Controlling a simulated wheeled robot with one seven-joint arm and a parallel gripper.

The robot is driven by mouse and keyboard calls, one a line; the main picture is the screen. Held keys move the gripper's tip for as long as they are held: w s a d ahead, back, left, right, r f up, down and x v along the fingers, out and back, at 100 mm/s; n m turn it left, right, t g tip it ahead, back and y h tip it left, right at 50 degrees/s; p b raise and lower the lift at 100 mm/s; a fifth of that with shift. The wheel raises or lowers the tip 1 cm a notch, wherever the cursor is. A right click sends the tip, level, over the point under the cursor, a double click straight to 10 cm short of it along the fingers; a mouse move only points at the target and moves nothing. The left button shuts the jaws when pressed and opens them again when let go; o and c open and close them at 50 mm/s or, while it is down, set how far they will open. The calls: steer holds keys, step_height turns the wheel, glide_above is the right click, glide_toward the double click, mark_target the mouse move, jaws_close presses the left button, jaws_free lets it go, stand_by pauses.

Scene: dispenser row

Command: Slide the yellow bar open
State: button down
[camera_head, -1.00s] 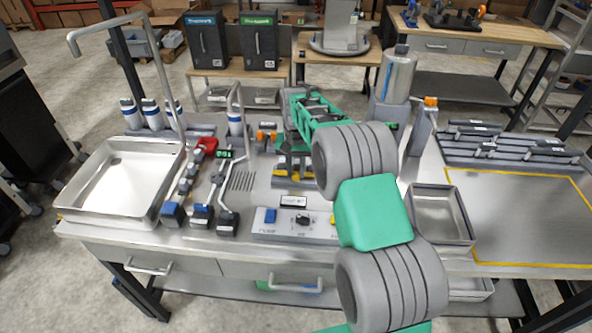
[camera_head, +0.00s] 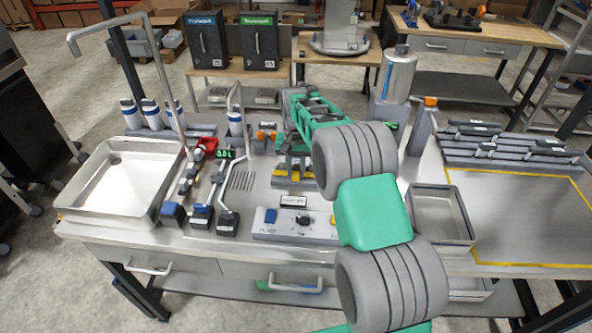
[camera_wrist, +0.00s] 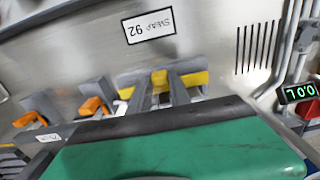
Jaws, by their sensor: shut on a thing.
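The yellow bar (camera_head: 279,175) lies low on a grey mount near the middle of the workbench in the head view. My gripper (camera_head: 293,173) reaches down to it from behind, its fingers on either side of the bar's middle. In the wrist view, yellow shows left, between and right of the dark fingers, and the bar (camera_wrist: 197,79) sits in a grey holder. My gripper (camera_wrist: 160,86) is shut on the bar there. The exact contact is partly hidden by the fingers.
Orange-tipped fittings (camera_wrist: 93,105) stand beside the bar. A control panel (camera_head: 330,231) with a knob is in front of it. A green-digit display (camera_head: 224,154) and pipes are to the left, beside a steel sink (camera_head: 80,197). An empty tray (camera_head: 470,240) is to the right.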

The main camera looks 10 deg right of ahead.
steer(key=shift+s+a+b, duration=0.3)
steer(key=shift+s+b, duration=0.15)
steer(key=shift+s, duration=0.35)
steer(key=c, duration=1.4)
jaws_free()
steer(key=shift+s, duration=0.15)
steer(key=shift+o, duration=1)
step_height(320, 180, up, 8)
steer(key=b, duration=0.1)
steer(key=shift+b, duration=0.35)
